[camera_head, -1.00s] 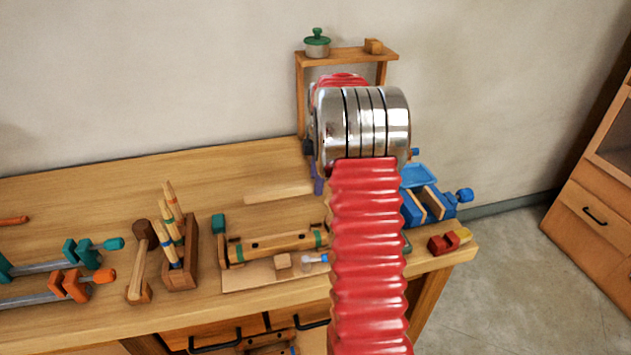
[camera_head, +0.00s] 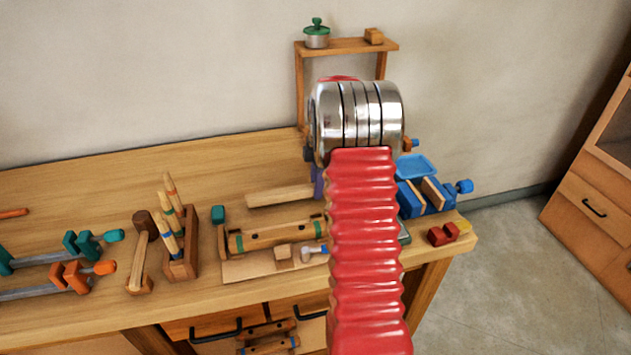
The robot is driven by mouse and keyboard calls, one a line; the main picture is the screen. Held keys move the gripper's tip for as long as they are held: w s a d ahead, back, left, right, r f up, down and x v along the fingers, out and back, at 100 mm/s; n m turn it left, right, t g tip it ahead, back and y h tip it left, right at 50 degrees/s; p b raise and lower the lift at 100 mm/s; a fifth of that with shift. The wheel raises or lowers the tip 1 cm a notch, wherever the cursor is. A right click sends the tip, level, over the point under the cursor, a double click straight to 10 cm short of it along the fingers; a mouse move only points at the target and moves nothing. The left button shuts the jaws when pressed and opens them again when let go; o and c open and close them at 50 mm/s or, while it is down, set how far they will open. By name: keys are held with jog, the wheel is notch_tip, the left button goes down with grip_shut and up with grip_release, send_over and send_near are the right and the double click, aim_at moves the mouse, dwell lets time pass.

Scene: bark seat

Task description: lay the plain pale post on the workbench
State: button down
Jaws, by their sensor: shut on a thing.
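The plain pale post (camera_head: 278,196) lies lengthwise left to right, over or on the workbench (camera_head: 90,190), behind the banded wooden piece. Its right end meets a purple part of my gripper (camera_head: 318,183). My gripper is shut on the post there, but my red arm and its metal joint hide most of the jaws. I cannot tell whether the post touches the bench top.
A banded wooden piece (camera_head: 275,237) and a small block (camera_head: 284,256) are in front of the post. A pencil block (camera_head: 183,258), mallet (camera_head: 140,262) and clamps (camera_head: 75,260) are left. A blue vise (camera_head: 425,197) is right. The back-left bench is clear.

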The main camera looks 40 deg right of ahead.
jog(key=shift+f, duration=0.55)
jog(key=shift+s+d, duration=0.1)
jog(key=shift+s, duration=0.05)
dwell(0.5)
jog(key=shift+f, duration=0.15)
dwell(0.4)
jog(key=c, duration=1)
grip_release()
jog(key=shift+s+r, duration=0.1)
jog(key=shift+r, duration=3.4)
